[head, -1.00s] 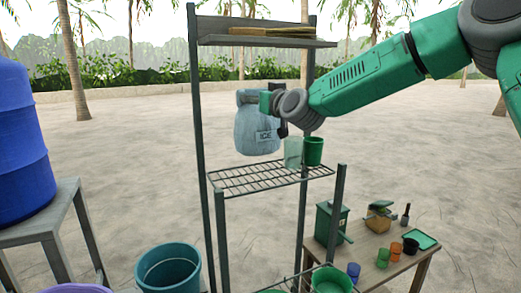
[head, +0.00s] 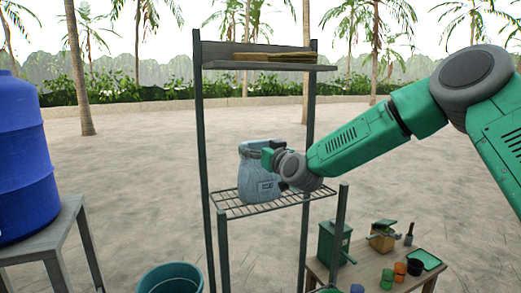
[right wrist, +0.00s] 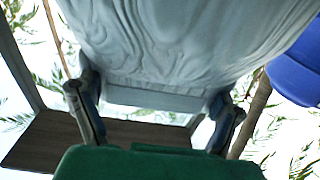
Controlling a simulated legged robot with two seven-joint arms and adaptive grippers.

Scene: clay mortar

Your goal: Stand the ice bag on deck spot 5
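My right gripper (head: 270,160) is at the bag's upper part. In the right wrist view its fingers (right wrist: 155,108) are on both sides of the bag's pale band (right wrist: 155,97), and the bag's body fills the top. The gripper looks shut on it. No marking of deck spot 5 is readable. My left gripper is out of view.
The rack's top board (head: 265,65) and its posts (head: 200,150) surround the space. A blue barrel (head: 25,160) stands left on a grey stand (head: 40,232). A teal bucket (head: 170,278) is below. A low table (head: 350,270) at right holds boxes and cups.

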